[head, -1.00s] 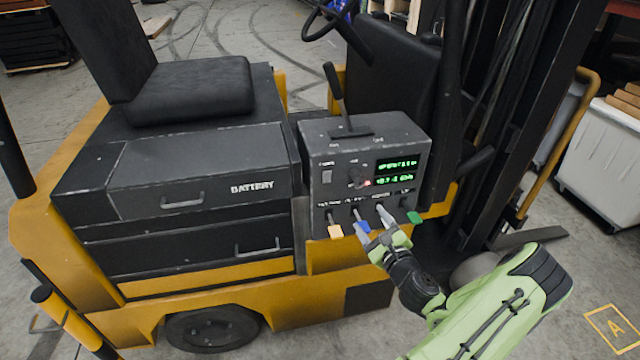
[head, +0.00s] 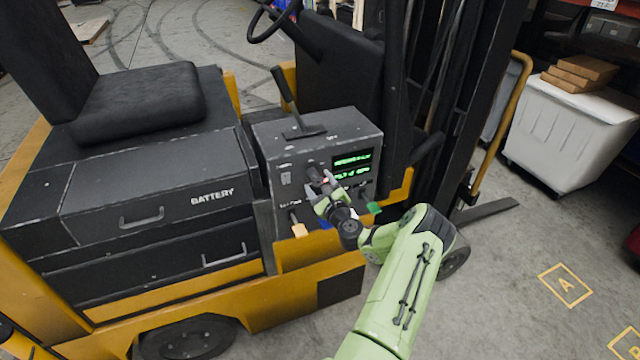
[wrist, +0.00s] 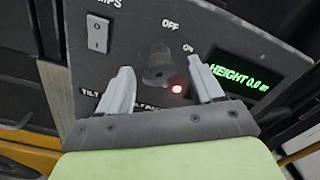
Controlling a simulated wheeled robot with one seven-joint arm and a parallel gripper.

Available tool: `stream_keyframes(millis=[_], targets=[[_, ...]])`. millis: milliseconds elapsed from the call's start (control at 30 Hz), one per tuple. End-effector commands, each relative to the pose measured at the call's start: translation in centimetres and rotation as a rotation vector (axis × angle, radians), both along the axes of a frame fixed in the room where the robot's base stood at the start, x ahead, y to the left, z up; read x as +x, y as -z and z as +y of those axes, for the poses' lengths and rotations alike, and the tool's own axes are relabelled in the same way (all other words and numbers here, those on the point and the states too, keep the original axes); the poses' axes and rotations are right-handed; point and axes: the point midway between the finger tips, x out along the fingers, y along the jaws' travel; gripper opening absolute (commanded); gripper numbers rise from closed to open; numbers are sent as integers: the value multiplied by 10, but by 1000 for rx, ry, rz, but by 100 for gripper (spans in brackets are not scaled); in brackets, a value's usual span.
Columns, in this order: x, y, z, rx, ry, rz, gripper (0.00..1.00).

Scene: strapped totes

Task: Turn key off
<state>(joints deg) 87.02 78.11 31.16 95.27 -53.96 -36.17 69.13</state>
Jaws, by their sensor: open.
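A grey control box (head: 300,146) stands on the yellow and black forklift. In the wrist view its panel shows a dark round key switch (wrist: 159,64) with OFF and ON marks above it, and a lit red light (wrist: 177,89) just below right. My gripper (head: 318,186) is in front of the panel. In the wrist view my gripper (wrist: 162,85) is open, with one finger on each side of the switch and a gap to both. Whether a finger touches the panel cannot be told. The exact angle of the key is unclear.

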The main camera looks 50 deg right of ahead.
Motion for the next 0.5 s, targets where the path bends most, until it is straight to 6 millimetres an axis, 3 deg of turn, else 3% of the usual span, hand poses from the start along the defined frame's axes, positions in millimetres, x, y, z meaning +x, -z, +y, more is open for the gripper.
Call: stream_keyframes(millis=[200,500], targets=[[0,1,0,1,0,1,63],[0,1,0,1,-2,1,17]])
